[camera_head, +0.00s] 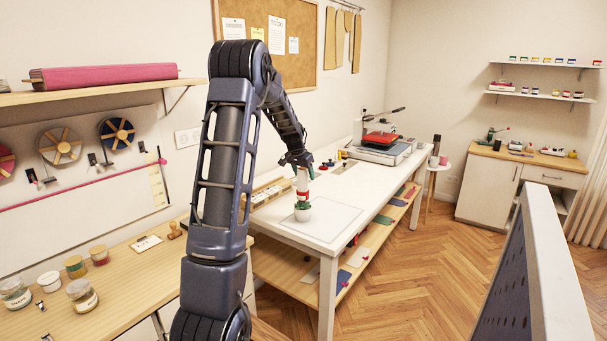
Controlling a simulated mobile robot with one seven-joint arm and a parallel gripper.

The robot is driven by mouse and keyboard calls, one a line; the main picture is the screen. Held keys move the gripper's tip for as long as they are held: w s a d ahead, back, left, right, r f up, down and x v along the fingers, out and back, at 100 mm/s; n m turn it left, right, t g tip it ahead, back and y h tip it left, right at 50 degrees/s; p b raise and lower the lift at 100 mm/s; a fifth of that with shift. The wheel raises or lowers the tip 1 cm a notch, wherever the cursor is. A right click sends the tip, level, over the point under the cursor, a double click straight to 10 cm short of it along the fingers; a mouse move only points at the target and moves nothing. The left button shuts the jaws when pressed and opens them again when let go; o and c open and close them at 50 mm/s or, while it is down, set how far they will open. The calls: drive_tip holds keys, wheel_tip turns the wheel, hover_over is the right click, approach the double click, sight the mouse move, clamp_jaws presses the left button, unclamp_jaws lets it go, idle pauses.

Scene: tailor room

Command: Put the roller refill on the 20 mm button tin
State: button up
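My arm reaches over the white worktable, and my gripper (302,203) points down near a white sheet on it. The end of the arm shows a white and red section with green parts at the bottom. A small whitish rounded thing (302,215) is directly under the green parts, at or just above the sheet. I cannot tell whether the fingers are closed on it, or whether it is the roller refill or a tin. Neither the roller refill nor the 20 mm button tin can be picked out for sure at this size.
Several labelled jars (82,294) stand on the wooden counter (136,270) at left. A red and grey press (380,145) stands at the worktable's far end. A wooden rack (268,192) lies along its back edge. A grey panel (530,270) rises at right. Floor between is clear.

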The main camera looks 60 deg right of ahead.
drive_tip(key=shift+r, duration=0.1)
drive_tip(key=v, duration=1.2)
drive_tip(key=w+a+r+n+t, duration=0.1)
drive_tip(key=w+a+r+n, duration=0.2)
drive_tip(key=a, duration=0.9)
drive_tip(key=w+a+r+n+t+y, duration=0.15)
drive_tip(key=w+a, duration=0.35)
drive_tip(key=a, duration=0.7)
drive_tip(key=w+a+r+n+h, duration=0.15)
drive_tip(key=w+a+n, duration=0.25)
drive_tip(key=a, duration=0.7)
drive_tip(key=s+a+n+t+y, duration=0.1)
drive_tip(key=s+a+n, duration=0.1)
drive_tip(key=a, duration=0.6)
drive_tip(key=s+a+n+t+y, duration=0.1)
drive_tip(key=s+a+n, duration=0.1)
drive_tip(key=a, duration=0.6)
drive_tip(key=s+a+f+n+y, duration=0.1)
drive_tip(key=s+a+f+n, duration=0.1)
drive_tip(key=s+a, duration=0.3)
drive_tip(key=s+a+f+n+y, duration=0.1)
drive_tip(key=s+a+f+n, duration=0.2)
drive_tip(key=a, duration=0.6)
drive_tip(key=s, duration=0.2)
drive_tip(key=shift+s+a+f, duration=0.15)
drive_tip(key=shift+s+f, duration=0.15)
drive_tip(key=shift+s, duration=0.1)
drive_tip(key=shift+o, duration=0.5)
drive_tip(key=shift+n, duration=0.25)
